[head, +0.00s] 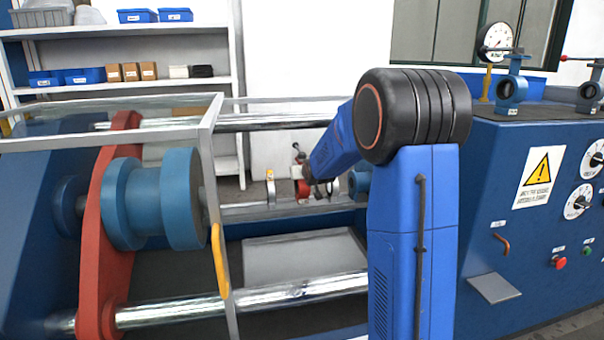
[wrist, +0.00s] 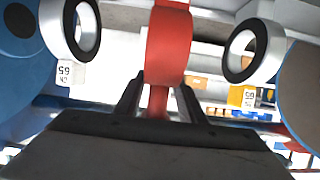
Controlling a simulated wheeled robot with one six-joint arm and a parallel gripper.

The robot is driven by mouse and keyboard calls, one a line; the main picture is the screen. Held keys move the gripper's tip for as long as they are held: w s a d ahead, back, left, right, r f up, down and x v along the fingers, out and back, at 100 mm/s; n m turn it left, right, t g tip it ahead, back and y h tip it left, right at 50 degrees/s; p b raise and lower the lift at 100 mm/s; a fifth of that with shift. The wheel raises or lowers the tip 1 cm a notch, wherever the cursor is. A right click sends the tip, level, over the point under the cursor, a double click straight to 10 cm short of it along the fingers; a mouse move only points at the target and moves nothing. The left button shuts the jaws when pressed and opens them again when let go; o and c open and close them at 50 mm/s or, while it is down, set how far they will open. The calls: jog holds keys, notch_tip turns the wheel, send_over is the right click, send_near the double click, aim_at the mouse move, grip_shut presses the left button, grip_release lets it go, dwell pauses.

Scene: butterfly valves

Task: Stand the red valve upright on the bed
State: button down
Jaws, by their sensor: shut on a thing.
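The red valve (head: 302,189) is small and partly hidden behind my arm in the head view. In the wrist view the red valve (wrist: 169,48) fills the upper middle, its lower part between my two dark fingers. My gripper (wrist: 159,92) is shut on it. The valve is between two pale rings with black faces, a left ring (wrist: 88,35) and a right ring (wrist: 262,52), with a visible gap on each side. I cannot tell whether the valve touches anything below. A grey flat bed plate (head: 305,258) lies lower, between the metal rods.
A large blue machine with a red arm (head: 108,215) and a metal frame (head: 212,150) stands left. A blue control cabinet (head: 525,130) is at right, with a gauge (head: 496,42) and blue valves (head: 511,90) on top. Polished rods (head: 240,305) cross the front and back.

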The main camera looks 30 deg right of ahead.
jog(key=shift+f, duration=0.7)
dwell(2.8)
jog(key=c, duration=1.6)
grip_release()
jog(key=shift+c, duration=0.2)
jog(key=shift+o, duration=0.6)
jog(key=shift+s+f, duration=0.1)
jog(key=o, duration=0.5)
jog(key=shift+o, duration=0.2)
jog(key=shift+f, duration=0.15)
jog(key=v, duration=1.7)
jog(key=shift+s+r, duration=0.2)
jog(key=shift+r, duration=0.05)
